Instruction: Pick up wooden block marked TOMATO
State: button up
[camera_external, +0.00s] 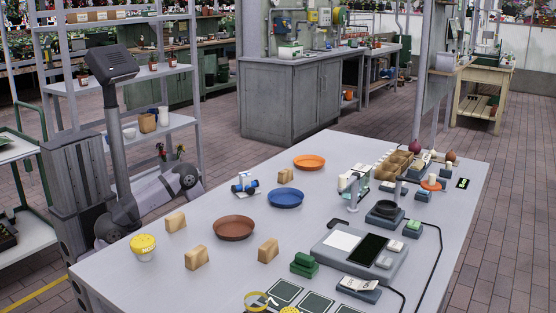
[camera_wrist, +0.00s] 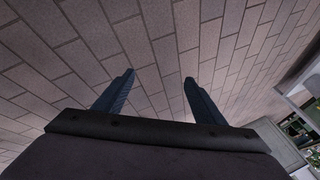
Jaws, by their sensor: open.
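Several small tan wooden blocks stand on the grey table (camera_external: 340,155) in the external view. One is at the left (camera_external: 175,221), one at the front left (camera_external: 195,258), one at the front middle (camera_external: 268,250) and one at the back (camera_external: 286,175). No lettering is readable, so I cannot tell which is the TOMATO block. My gripper (camera_wrist: 158,82) shows in the wrist view with two dark fingers wide apart. No block is in the wrist view. My folded arm stands at the table's left edge in the external view.
Brown (camera_external: 233,228), blue (camera_external: 285,198) and orange (camera_external: 309,162) plates lie among the blocks. A yellow-topped white container (camera_external: 143,247) stands front left. A blue-and-white item (camera_external: 245,184) sits near the blue plate. A grey device with a dark screen (camera_external: 362,251) and cables fill the right side.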

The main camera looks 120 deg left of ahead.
jog(key=w+a+r+n+t+y+p, duration=0.1)
jog(key=w+a+r+t+p, duration=0.15)
jog(key=a+r+p, duration=1.45)
jog(key=w+a+r+n+t+y+p, duration=0.2)
jog(key=r+p, duration=0.7)
jog(key=r, duration=1.8)
jog(key=w+a+r+t+y+p, duration=0.15)
jog(key=w+a+r+p, duration=0.25)
jog(key=a+r+p, duration=1.3)
jog(key=w+d+r+m+h+b, duration=0.1)
jog(key=w+d+m+b, duration=0.15)
jog(key=w+d, duration=0.6)
jog(key=w+d+r+m+b, duration=0.1)
jog(key=w+d+b, duration=0.2)
jog(key=w+d, duration=0.6)
jog(key=m+t+h+b, duration=0.7)
jog(key=m+t+h, duration=0.25)
jog(key=m, duration=0.35)
send_over(265, 244)
jog(key=s, duration=0.4)
jog(key=f+y, duration=0.1)
jog(key=f, duration=0.1)
jog(key=shift+n, duration=0.35)
jog(key=shift+s+a+f+p, duration=0.1)
jog(key=shift+a+f+p, duration=0.05)
jog(key=shift+f, duration=1.5)
jog(key=shift+a+f+p, duration=0.15)
jog(key=shift+f, duration=1.5)
